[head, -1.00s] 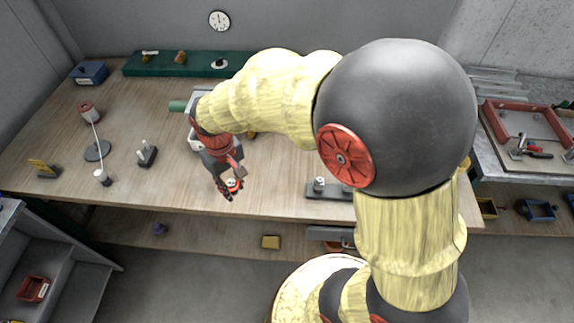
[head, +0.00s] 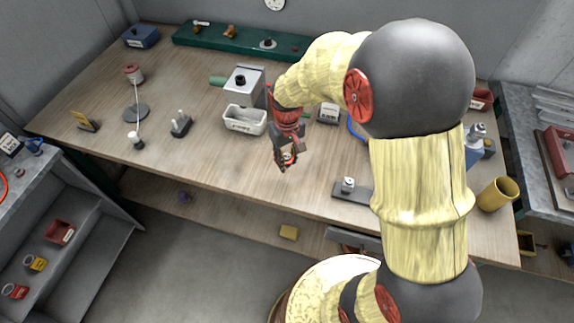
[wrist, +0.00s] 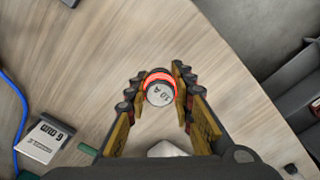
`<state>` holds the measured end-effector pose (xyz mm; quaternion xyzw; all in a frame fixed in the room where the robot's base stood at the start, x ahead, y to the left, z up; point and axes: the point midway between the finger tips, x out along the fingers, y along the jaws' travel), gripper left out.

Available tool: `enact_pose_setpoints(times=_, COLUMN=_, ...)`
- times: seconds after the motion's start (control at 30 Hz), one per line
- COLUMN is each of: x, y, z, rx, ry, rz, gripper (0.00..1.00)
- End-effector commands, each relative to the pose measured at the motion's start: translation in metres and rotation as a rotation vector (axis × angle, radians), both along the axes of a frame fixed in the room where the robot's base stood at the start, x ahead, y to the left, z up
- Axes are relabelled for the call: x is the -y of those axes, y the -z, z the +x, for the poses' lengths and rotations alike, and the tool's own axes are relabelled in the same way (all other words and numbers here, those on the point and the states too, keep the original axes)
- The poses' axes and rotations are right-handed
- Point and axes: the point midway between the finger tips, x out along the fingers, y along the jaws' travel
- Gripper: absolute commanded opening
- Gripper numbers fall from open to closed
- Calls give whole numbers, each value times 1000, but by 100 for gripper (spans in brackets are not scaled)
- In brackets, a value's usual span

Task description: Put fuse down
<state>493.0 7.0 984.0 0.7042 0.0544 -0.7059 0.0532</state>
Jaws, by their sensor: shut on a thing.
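The fuse (wrist: 160,88) has a silver end cap marked "10 A" and a red band. It sits between the fingertips of my gripper (wrist: 155,85) in the wrist view, end cap toward the camera. In the head view my gripper (head: 287,160) points down over the front middle of the wooden table (head: 235,175), with the fuse small at its tips. Bare wood shows behind the fuse in the wrist view. I cannot tell how high it is above the table.
A white bin (head: 245,120) and a grey box with a green handle (head: 243,82) stand left of my gripper. A dark plate with a small silver piece (head: 349,188) lies to the right. A yellow cup (head: 497,194) stands far right. Bare wood lies around my gripper.

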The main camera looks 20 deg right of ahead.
Motion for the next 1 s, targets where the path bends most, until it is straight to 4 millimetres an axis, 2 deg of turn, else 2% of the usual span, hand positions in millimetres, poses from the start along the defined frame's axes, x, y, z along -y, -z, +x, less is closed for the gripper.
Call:
enact_pose_setpoints(times=0.1, x=3, y=14, z=11, rx=0, ry=1, rz=0, gripper=0)
enact_pose_setpoints(times=0.27, x=5, y=20, z=17, rx=1, ry=1, rz=0, gripper=0)
enact_pose_setpoints(times=0.4, x=8, y=32, z=25, rx=0, ry=2, rz=0, gripper=0)
enact_pose_setpoints(times=0.6, x=8, y=58, z=23, rx=0, ry=1, rz=0, gripper=0)
enact_pose_setpoints(times=1.0, x=7, y=62, z=23, rx=1, ry=1, rz=0, gripper=0)
